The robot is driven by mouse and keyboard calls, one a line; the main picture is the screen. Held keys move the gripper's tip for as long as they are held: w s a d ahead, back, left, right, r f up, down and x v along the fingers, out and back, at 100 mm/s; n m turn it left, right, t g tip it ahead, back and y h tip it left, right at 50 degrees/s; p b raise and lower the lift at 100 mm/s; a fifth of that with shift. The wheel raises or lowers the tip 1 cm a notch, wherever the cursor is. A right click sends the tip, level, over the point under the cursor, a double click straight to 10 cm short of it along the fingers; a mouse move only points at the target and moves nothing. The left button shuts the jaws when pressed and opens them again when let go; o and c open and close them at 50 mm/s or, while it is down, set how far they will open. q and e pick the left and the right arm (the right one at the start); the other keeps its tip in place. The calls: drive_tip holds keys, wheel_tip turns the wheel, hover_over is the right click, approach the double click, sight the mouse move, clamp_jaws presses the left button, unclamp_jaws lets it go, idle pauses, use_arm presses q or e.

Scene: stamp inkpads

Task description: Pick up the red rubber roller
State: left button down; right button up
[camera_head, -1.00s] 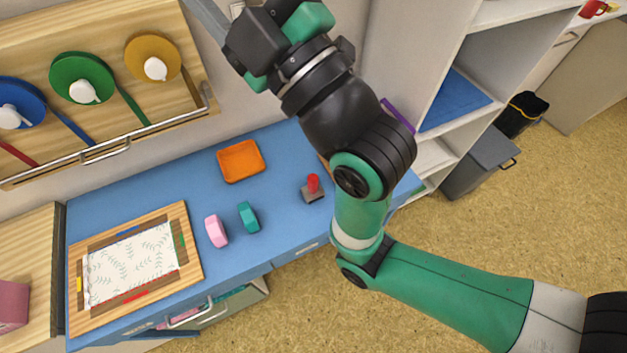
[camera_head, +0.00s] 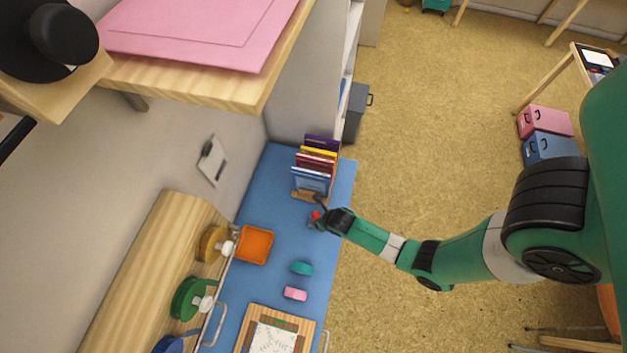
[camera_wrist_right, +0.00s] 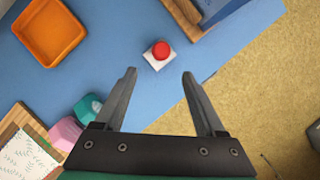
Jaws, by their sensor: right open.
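The red rubber roller appears as a round red top (camera_wrist_right: 161,49) on a small whitish block, resting on the blue counter in the right wrist view. In the head view its red part (camera_head: 316,215) shows beside my right gripper (camera_head: 323,208), partly covered by it. In the wrist view my right gripper (camera_wrist_right: 159,72) is open and empty. Its two fingertips are spread below the roller in the picture, with the roller in line with the gap between them and not touching either finger. My left gripper is not in view.
An orange tray (camera_wrist_right: 47,32) lies to the left on the blue counter (camera_wrist_right: 105,40). Teal (camera_head: 302,268) and pink (camera_head: 295,293) pieces lie near a wooden board (camera_head: 246,345). Upright books (camera_head: 314,170) stand just beyond the gripper. The counter around the roller is mostly clear.

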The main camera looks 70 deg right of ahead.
sight(316, 217)
drive_tip(key=b+x, duration=0.6)
drive_tip(key=shift+w+f+b, duration=0.15)
drive_tip(key=shift+f+b, duration=0.15)
drive_tip(key=shift+f, duration=0.05)
drive_tip(key=b+x, duration=0.2)
drive_tip(key=x, duration=0.3)
drive_tip(key=shift+d+b, duration=0.15)
drive_tip(key=shift+b, duration=0.25)
clamp_jaws()
